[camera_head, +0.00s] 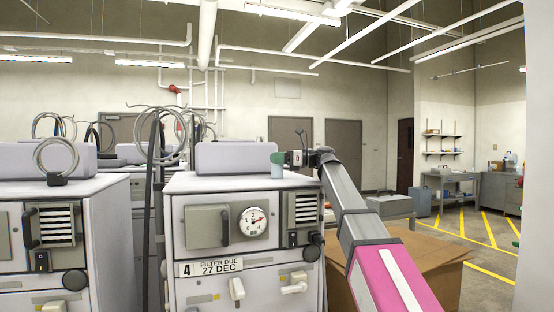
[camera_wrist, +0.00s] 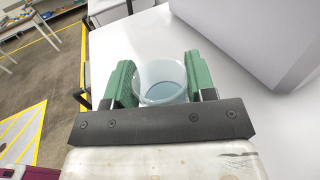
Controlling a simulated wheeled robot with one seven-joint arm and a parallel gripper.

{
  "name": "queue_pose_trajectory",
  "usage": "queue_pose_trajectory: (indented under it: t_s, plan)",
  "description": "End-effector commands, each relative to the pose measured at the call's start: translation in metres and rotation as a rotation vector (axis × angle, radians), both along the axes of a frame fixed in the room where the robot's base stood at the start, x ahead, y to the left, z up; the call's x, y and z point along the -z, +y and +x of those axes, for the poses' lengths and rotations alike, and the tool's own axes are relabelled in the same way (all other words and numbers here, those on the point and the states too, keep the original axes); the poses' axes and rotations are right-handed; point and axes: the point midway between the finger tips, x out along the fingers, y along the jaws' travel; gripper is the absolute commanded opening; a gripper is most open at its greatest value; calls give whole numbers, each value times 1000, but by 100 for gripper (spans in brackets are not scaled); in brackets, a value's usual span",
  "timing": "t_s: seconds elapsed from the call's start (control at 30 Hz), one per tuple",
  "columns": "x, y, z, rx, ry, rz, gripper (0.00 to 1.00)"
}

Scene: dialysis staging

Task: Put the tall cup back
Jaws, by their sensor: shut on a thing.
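The tall cup (camera_wrist: 162,82) is a translucent pale blue-white cup between the green fingers of my gripper (camera_wrist: 160,84) in the wrist view. My gripper is shut on it, with one finger at each side. In the head view the cup (camera_head: 277,171) shows small and pale teal at the top right of the middle machine (camera_head: 240,235). My gripper (camera_head: 279,158) reaches it from the right. The cup looks upright, at or just above the machine's top; I cannot tell whether its base touches.
A grey-white box-shaped unit (camera_head: 232,158) stands on the machine top, just left of the cup. Another machine (camera_head: 100,245) with coiled tubes stands at the left. A cardboard box (camera_head: 440,260) is at the right, behind my arm. Yellow-striped floor (camera_head: 480,228) lies open beyond.

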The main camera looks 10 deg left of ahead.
Motion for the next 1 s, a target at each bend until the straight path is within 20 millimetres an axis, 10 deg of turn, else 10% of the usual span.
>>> queue_pose_trajectory:
  t_s: [0.27, 0.3, 0.37, 0.7, 1.0]
  plan:
    - [3, 0, 0, 0, 1, 0, 21]
    - [2, 0, 0, 0, 0, 0, 64]
    - [2, 0, 0, 0, 0, 0, 76]
    - [-2, 0, 0, 0, 0, 0, 76]
    - [0, -48, 3, 3, 0, 0, 76]
